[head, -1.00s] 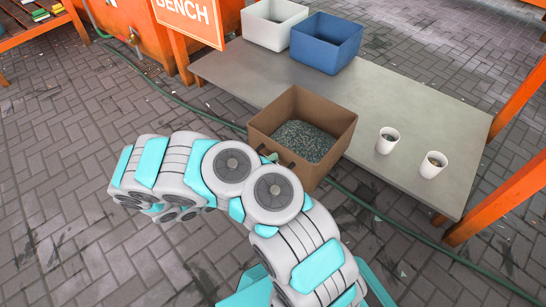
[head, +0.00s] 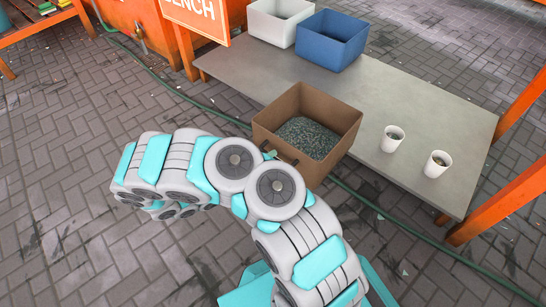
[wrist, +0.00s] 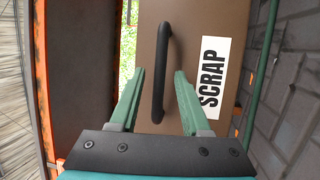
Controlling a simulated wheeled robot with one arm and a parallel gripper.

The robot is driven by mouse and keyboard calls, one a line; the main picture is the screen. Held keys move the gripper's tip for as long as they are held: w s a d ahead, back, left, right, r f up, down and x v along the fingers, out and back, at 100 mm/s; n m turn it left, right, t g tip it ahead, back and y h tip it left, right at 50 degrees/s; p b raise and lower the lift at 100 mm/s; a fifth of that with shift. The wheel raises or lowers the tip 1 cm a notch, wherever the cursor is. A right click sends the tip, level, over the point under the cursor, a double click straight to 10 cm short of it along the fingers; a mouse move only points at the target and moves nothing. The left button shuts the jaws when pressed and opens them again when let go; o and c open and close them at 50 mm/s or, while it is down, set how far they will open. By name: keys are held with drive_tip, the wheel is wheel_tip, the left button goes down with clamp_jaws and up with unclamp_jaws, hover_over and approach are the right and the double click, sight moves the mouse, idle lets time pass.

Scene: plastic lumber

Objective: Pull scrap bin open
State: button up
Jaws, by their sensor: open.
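The scrap bin (head: 337,103) is a brown, open-topped box filled with grey-green bits. It sits at the front edge of the grey bench shelf in the head view, overhanging that edge. In the wrist view its brown front (wrist: 183,30) carries a white SCRAP label (wrist: 212,78) and a black bar handle (wrist: 160,75). My gripper (wrist: 160,75) is open, with one green finger on each side of the handle. I cannot tell whether either finger touches it. In the head view my arm hides most of the gripper and part of the bin's front.
A white bin (head: 270,30) and a blue bin (head: 330,44) stand on the back left of the shelf (head: 420,95). Two white cups (head: 392,138) (head: 437,164) holding bits stand to the right. Orange posts (head: 500,203) flank the shelf. A green hose (head: 400,222) crosses the paved floor.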

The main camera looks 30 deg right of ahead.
drive_tip(key=a+f, duration=0.1)
drive_tip(key=a, duration=0.5)
idle(0.3)
